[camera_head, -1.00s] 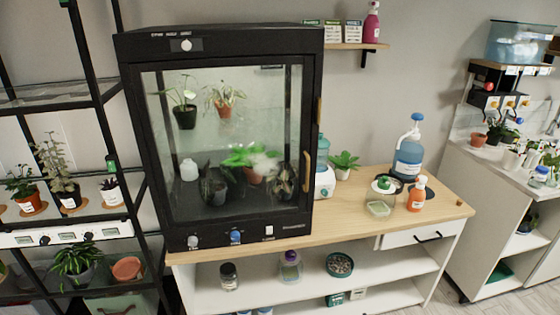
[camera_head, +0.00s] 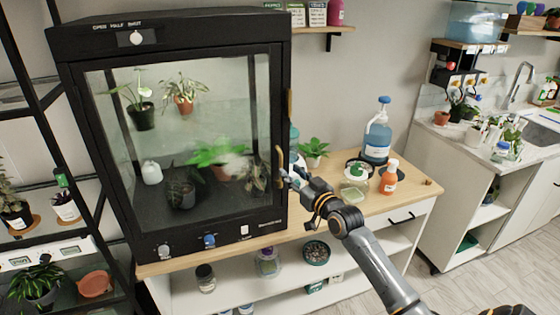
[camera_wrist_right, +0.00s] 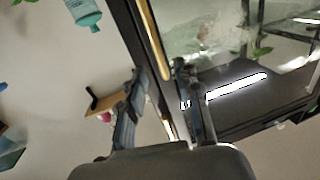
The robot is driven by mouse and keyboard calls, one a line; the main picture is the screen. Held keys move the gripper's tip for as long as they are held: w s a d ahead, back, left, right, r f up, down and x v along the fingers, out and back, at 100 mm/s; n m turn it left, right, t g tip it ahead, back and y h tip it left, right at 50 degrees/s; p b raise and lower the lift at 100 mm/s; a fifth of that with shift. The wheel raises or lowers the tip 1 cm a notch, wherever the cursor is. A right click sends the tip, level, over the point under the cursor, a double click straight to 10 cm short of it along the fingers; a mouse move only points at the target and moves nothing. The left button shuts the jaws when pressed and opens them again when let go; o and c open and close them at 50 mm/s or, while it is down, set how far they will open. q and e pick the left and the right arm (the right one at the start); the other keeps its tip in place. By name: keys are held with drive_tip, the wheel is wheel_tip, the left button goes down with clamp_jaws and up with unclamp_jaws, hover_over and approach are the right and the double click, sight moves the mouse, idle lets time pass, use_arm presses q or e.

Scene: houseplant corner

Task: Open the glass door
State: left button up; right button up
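The glass door (camera_head: 195,140) is the clear, black-framed front of the black plant cabinet (camera_head: 165,30); it looks closed. Its wooden handle (camera_head: 279,163) stands upright at the door's right edge. My right gripper (camera_head: 287,178) is at the lower part of this handle in the head view. In the right wrist view, my gripper's fingers (camera_wrist_right: 160,75) are apart, with the door's edge and a wooden strip (camera_wrist_right: 152,40) running between them. I cannot tell whether either finger touches the handle. My left gripper is in neither view.
The cabinet stands on a wooden bench (camera_head: 415,190). To the handle's right are a small plant (camera_head: 313,150), a blue bottle (camera_head: 377,140) and an orange bottle (camera_head: 389,178). A black shelf rack (camera_head: 75,165) stands left. Floor (camera_head: 455,275) is clear at lower right.

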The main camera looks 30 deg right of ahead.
hover_over(281, 184)
drive_tip(key=shift+w+d+p, duration=0.15)
drive_tip(key=shift+w+p, duration=0.15)
clamp_jaws()
